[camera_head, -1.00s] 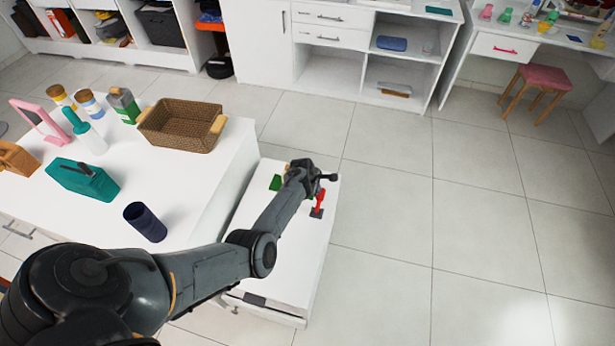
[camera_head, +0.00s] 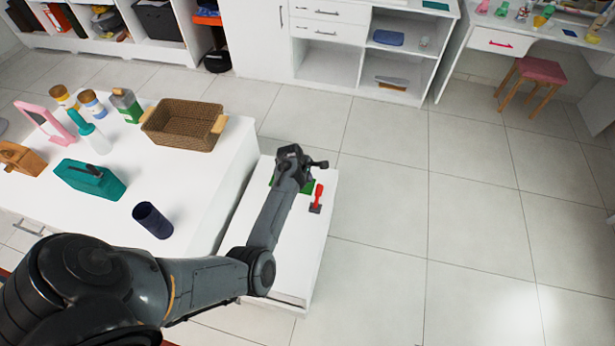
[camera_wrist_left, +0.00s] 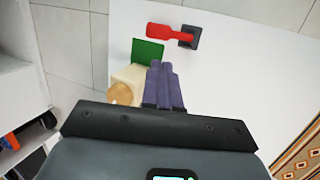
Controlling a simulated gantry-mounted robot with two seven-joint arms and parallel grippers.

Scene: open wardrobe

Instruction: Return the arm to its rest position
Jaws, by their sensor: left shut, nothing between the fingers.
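My left arm reaches in from the left in the head view, and its gripper (camera_head: 292,163) is over the low white cabinet (camera_head: 308,240). In the left wrist view the dark fingers (camera_wrist_left: 165,67) are together with nothing between them. A red-handled tool with a dark square base (camera_head: 316,198) lies on the cabinet top beside the gripper; it also shows in the left wrist view (camera_wrist_left: 170,33). A green piece (camera_head: 306,186) is partly hidden by the hand. My right gripper is in neither view.
The white table (camera_head: 195,210) at left holds a wicker basket (camera_head: 181,128), a teal box (camera_head: 90,180), a dark cup (camera_head: 152,220) and several bottles. Open floor (camera_head: 480,230) lies to the right. A pink stool (camera_head: 540,72) stands at the far right.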

